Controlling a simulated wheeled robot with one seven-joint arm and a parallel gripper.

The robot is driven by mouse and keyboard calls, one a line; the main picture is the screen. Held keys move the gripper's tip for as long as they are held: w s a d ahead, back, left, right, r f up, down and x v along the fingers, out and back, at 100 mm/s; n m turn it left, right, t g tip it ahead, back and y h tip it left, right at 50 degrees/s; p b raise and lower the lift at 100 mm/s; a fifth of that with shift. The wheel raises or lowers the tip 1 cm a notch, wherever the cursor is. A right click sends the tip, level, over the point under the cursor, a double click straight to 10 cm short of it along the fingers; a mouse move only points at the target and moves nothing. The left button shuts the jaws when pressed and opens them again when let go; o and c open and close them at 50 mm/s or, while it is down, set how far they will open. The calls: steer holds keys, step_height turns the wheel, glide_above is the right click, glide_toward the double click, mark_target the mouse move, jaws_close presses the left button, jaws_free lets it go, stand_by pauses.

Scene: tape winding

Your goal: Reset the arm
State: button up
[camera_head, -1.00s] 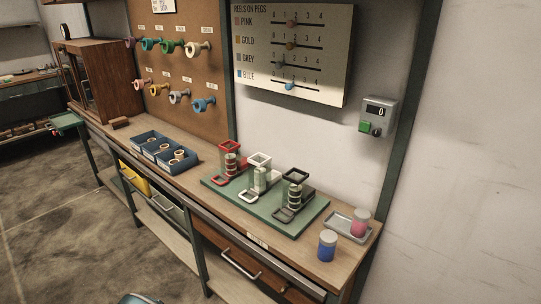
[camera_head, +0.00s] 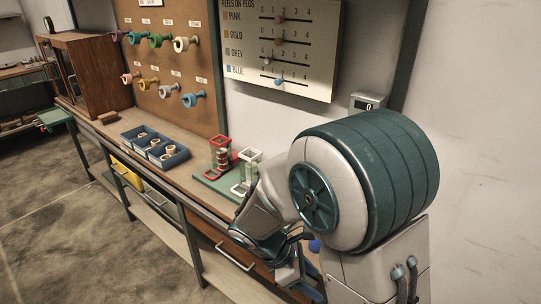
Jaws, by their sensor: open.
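My arm fills the right half of the view, with a large teal and white joint in front of the bench. My gripper (camera_head: 290,258) is low at the bench's front edge, partly hidden by my own arm links. It is open, and I see nothing held in it. The green board (camera_head: 207,179) on the bench shows a red-framed stand (camera_head: 221,155) and a white-framed stand (camera_head: 247,172). The rest of the board is hidden behind my arm. Only a bit of a blue jar (camera_head: 315,245) shows beside my gripper.
A blue tray (camera_head: 155,150) with rings sits on the wooden bench, left of the board. Coloured reels hang on a brown pegboard (camera_head: 165,75). A slider panel (camera_head: 290,45) and a counter box (camera_head: 368,101) are on the wall. The floor at left is clear.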

steer(key=s+d+r+m+t+y+p, duration=0.1)
steer(key=s+d+r+m+t+y, duration=0.1)
steer(key=r+m, duration=0.5)
steer(key=s+d+r+m+t+y+p, duration=0.1)
steer(key=s+d+r+m+t+y, duration=0.1)
steer(key=r+m+y, duration=0.4)
steer(key=shift+s+d+r+m, duration=0.4)
steer(key=shift+s+d+m, duration=0.6)
steer(key=shift+m, duration=1.8)
steer(key=shift+s+a, duration=0.15)
